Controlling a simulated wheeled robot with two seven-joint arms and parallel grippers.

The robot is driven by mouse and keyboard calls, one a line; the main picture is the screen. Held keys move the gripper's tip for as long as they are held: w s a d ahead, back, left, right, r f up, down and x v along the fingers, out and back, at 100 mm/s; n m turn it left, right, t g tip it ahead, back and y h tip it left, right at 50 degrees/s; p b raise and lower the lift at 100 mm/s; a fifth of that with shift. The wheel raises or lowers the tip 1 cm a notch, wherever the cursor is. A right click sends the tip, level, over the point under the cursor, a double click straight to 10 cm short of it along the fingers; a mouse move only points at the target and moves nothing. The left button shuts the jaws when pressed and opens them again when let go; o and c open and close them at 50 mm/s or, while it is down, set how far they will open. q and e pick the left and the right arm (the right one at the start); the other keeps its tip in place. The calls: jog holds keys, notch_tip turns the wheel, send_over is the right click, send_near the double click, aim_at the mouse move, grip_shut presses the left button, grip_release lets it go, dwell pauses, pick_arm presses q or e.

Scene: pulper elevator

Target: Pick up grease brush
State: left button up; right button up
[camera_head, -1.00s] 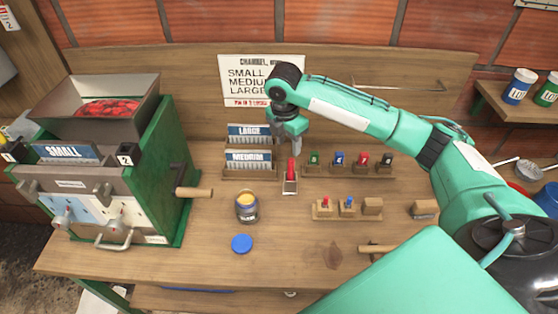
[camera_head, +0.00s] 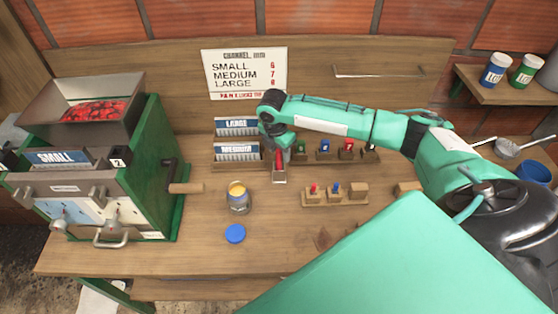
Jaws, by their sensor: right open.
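The grease brush appears to be the upright red-handled tool (camera_head: 279,159) in a small holder at the back middle of the bench. My right gripper (camera_head: 280,150) is open and points down right at the top of the red handle. The fingers overlap the handle in the picture, and I cannot tell whether they touch it. The lower end of the tool is hidden in its holder. My left gripper is out of view.
Racks of blue LARGE and MEDIUM plates (camera_head: 236,152) stand just left of the gripper. A row of coloured tags (camera_head: 325,148) stands to the right. An open jar (camera_head: 238,198), a blue lid (camera_head: 235,233) and a peg block (camera_head: 335,194) lie nearer. The green machine (camera_head: 150,170) fills the left.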

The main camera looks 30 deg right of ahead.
notch_tip(320, 180, down, 2)
jog(key=shift+w+d, duration=0.1)
jog(key=shift+d, duration=0.05)
jog(key=shift+f, duration=0.2)
grip_shut()
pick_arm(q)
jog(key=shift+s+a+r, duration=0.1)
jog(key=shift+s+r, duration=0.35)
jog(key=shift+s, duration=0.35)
pick_arm(e)
jog(key=shift+r, duration=0.1)
jog(key=shift+r, duration=0.5)
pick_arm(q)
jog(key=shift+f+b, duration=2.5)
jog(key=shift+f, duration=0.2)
pick_arm(e)
notch_tip(320, 180, up, 19)
